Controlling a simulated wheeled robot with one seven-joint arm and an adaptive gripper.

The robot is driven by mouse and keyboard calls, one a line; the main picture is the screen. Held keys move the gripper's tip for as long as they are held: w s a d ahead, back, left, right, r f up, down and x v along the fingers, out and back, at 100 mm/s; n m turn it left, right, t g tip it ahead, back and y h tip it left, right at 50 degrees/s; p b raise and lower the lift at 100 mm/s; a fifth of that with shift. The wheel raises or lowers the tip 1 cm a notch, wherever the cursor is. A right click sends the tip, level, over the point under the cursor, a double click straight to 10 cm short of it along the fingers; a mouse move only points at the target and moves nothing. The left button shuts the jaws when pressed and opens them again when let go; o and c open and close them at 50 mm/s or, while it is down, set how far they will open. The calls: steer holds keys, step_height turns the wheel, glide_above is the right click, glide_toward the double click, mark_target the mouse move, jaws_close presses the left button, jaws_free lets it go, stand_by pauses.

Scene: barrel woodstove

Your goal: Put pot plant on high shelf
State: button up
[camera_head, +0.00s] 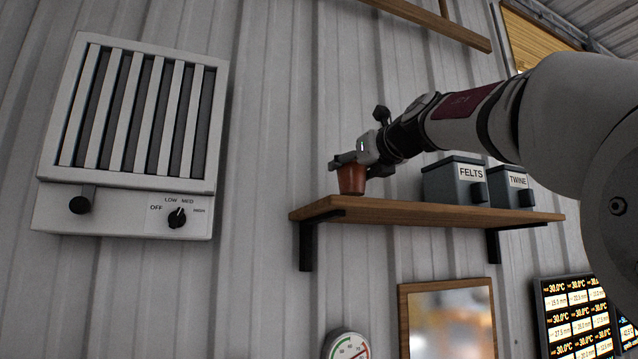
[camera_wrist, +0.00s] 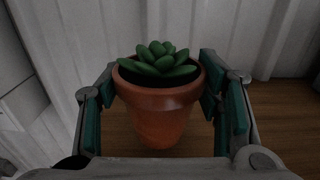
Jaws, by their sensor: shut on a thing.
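The pot plant is a terracotta pot (camera_head: 351,180) with a green succulent, which shows clearly in the wrist view (camera_wrist: 158,108). It is upright at the left end of the wooden high shelf (camera_head: 400,209). My gripper (camera_head: 350,163) is shut on the pot, with a finger pad on each side of it in the wrist view (camera_wrist: 160,95). The pot's base appears at the shelf's surface, but I cannot tell whether it touches. In the head view the gripper hides the succulent.
Two grey boxes, FELTS (camera_head: 455,183) and TWINE (camera_head: 511,189), stand on the shelf to the right. A wall heater (camera_head: 130,135) hangs at the left. A framed mirror (camera_head: 447,322), a round gauge (camera_head: 346,346) and a display (camera_head: 577,318) are below. Shelf room between pot and FELTS looks clear.

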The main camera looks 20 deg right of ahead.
steer(key=shift+f, duration=0.95)
steer(key=o, duration=1.5)
steer(key=shift+f, duration=0.15)
steer(key=shift+s, duration=0.4)
steer(key=s+p, duration=0.1)
steer(key=s, duration=1)
steer(key=shift+s+a, duration=0.1)
